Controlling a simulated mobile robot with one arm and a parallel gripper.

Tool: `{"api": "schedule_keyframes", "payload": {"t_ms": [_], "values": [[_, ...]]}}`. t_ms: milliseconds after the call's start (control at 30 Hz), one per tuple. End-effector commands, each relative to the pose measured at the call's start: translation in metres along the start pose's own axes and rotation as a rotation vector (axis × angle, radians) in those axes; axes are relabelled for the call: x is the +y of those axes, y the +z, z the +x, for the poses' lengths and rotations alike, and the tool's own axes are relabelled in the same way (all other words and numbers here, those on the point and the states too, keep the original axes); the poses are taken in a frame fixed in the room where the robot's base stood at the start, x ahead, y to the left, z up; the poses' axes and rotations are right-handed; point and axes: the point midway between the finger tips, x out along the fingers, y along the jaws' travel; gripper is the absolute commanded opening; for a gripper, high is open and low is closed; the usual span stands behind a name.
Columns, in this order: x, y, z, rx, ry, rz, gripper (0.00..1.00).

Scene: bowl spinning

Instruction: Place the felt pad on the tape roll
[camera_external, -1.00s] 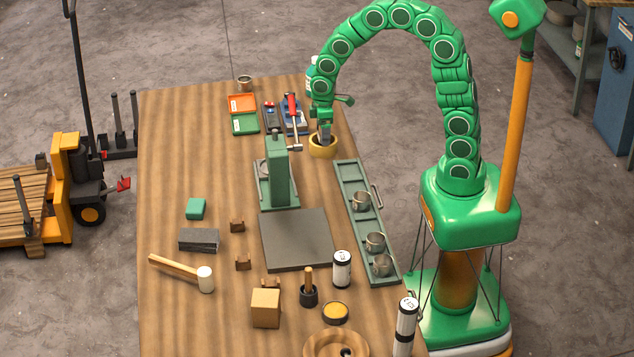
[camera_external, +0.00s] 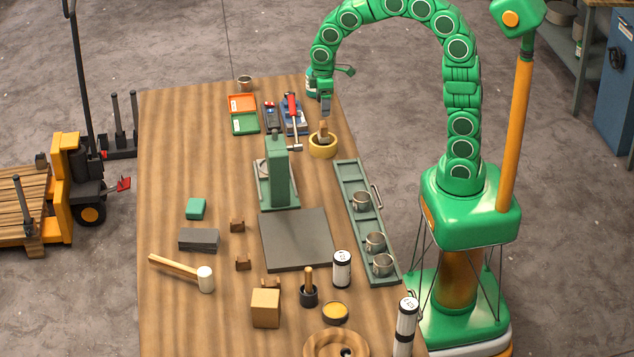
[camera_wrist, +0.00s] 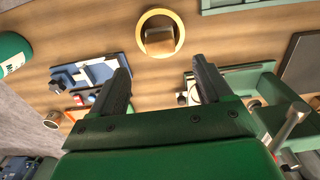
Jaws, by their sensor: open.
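The tape roll (camera_external: 323,150), a yellow ring, lies on the table near its right edge. A brown piece (camera_external: 323,131), which looks like the felt pad, stands upright at the tape roll, its top above the rim. In the wrist view the brown piece (camera_wrist: 160,41) shows inside the ring of the tape roll (camera_wrist: 143,18); I cannot tell whether it rests on the rim or down in the hole. My gripper (camera_external: 325,113) is open and empty just above the piece, apart from it. Its two fingers (camera_wrist: 163,72) show with nothing between them.
A green press-like stand (camera_external: 277,172) and a red-handled tool (camera_external: 292,107) are left of the tape roll. A green tray with metal cups (camera_external: 350,190) lies nearer the camera. Orange and green trays (camera_external: 243,123) lie farther left.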

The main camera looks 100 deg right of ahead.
Motion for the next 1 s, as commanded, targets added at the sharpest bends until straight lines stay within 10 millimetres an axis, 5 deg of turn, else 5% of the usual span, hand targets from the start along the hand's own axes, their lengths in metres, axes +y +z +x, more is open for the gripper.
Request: {"api": "schedule_keyframes", "payload": {"t_ms": [367, 667, 1000], "values": [[-0.01, 0.004, -0.013, -0.006, -0.002, -0.004, 0.79], [-0.091, 0.048, -0.029, -0.038, -0.011, -0.029, 0.79], [-0.173, 0.129, -0.035, -0.094, -0.012, -0.034, 0.79]]}}
